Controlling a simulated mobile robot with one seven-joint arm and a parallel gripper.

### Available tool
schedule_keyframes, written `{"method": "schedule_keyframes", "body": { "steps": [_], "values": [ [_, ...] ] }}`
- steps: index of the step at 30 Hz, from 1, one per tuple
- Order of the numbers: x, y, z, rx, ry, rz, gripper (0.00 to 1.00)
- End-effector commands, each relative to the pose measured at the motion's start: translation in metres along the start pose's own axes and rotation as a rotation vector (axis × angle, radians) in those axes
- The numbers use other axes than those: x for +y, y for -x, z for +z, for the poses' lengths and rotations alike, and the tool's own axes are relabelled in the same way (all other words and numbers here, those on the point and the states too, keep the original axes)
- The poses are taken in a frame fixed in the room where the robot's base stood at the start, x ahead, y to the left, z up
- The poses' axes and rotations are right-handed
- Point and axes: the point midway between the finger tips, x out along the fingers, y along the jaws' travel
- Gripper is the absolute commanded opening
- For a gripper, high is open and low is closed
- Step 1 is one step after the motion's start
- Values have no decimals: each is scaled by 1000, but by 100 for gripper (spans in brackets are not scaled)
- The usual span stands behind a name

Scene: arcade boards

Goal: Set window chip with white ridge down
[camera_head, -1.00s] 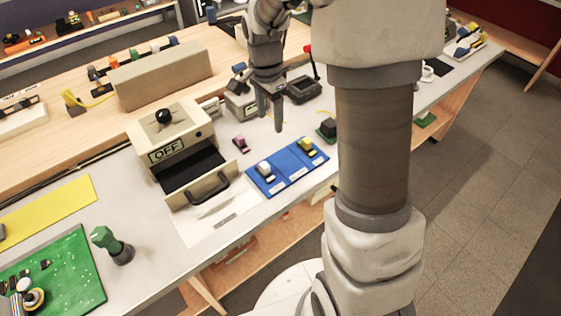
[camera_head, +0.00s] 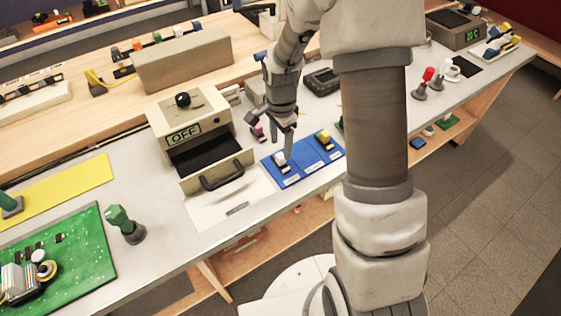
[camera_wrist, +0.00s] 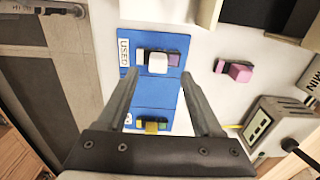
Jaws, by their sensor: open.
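The chip with a white ridge (camera_head: 281,160) rests on the left end of the blue mat (camera_head: 294,178). In the wrist view the white-ridged chip (camera_wrist: 157,62) sits in the section beside the "USED" label, with dark and lilac parts around the ridge. My gripper (camera_head: 289,147) is over that end of the mat. In the wrist view my gripper (camera_wrist: 159,78) is open, its fingers to either side below the chip in the picture, with nothing between the tips. I cannot tell whether a finger touches the chip.
A yellow-ridged chip (camera_head: 324,138) sits at the mat's other end. A pink-purple chip (camera_wrist: 236,71) lies on the bench beside the mat. The box marked OFF (camera_head: 187,120), with its drawer pulled out, stands left. A green-topped tool (camera_head: 124,224) stands near the green board (camera_head: 85,255).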

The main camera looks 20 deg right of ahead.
Motion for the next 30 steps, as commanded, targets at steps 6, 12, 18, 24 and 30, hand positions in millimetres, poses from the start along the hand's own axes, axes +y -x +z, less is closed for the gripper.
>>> {"method": "schedule_keyframes", "body": {
  "steps": [6,12,18,24,30],
  "values": [
    [4,-34,9,-2,-1,4,68],
    [3,-47,9,0,0,0,68],
    [3,-46,8,0,0,0,66],
    [3,-46,8,0,0,0,30],
    [3,-46,8,0,0,0,0]
  ]
}}
